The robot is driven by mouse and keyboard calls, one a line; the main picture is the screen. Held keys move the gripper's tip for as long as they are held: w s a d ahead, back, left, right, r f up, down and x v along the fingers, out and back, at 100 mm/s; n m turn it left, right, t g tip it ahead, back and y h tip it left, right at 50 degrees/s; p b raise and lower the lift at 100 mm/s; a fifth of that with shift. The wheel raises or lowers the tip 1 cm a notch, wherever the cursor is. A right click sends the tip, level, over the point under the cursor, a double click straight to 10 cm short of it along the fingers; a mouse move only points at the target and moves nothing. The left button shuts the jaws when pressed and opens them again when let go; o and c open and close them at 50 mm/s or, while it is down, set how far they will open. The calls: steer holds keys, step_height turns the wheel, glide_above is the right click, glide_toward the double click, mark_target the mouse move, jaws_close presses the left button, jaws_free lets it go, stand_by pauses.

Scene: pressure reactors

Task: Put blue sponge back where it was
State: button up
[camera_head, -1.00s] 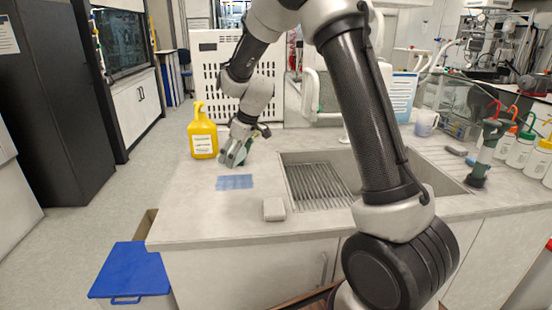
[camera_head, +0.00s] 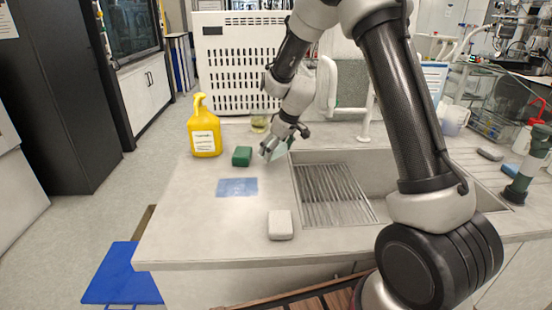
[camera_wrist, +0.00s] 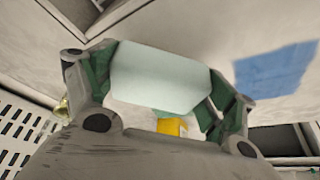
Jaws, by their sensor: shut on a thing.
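My gripper (camera_head: 272,150) is over the counter, just left of the sink's back corner. It is shut on a very pale blue block, the blue sponge (camera_wrist: 160,80), which lies across the fingers in the wrist view. In the head view only a small pale part of the sponge (camera_head: 280,152) shows beside the fingers. A flat blue patch (camera_head: 237,187) lies on the counter in front of and left of my gripper, with nothing on it. It also shows at the right in the wrist view (camera_wrist: 275,68). I cannot tell how high the sponge is held.
A dark green sponge (camera_head: 242,156) stands left of my gripper, near a yellow spray bottle (camera_head: 204,130). A whitish block (camera_head: 280,225) lies at the front by the sink (camera_head: 335,195). The counter's (camera_head: 185,225) left front is clear.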

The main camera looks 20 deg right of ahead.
mark_target(275, 158)
steer(key=shift+f, duration=1.8)
steer(key=shift+f, duration=0.1)
steer(key=o, duration=0.9)
steer(key=shift+o, duration=0.2)
steer(key=s+d+r+m, duration=0.1)
steer(key=s+d+r, duration=0.3)
steer(key=r, duration=0.5)
steer(key=s+d+r, duration=0.1)
steer(key=s+r, duration=0.6)
steer(key=r, duration=0.2)
steer(key=s+d+r+m, duration=0.2)
steer(key=s+d, duration=0.1)
steer(key=s, duration=0.6)
steer(key=s+d+r+m+h, duration=0.1)
steer(key=s+d+r+m, duration=0.1)
steer(key=s, duration=0.7)
steer(key=s+d+r+m+h, duration=0.1)
steer(key=s+d, duration=0.3)
steer(key=s, duration=0.6)
steer(key=shift+r+m+t, duration=0.3)
steer(key=shift+r+m, duration=0.1)
steer(key=shift+r, duration=0.1)
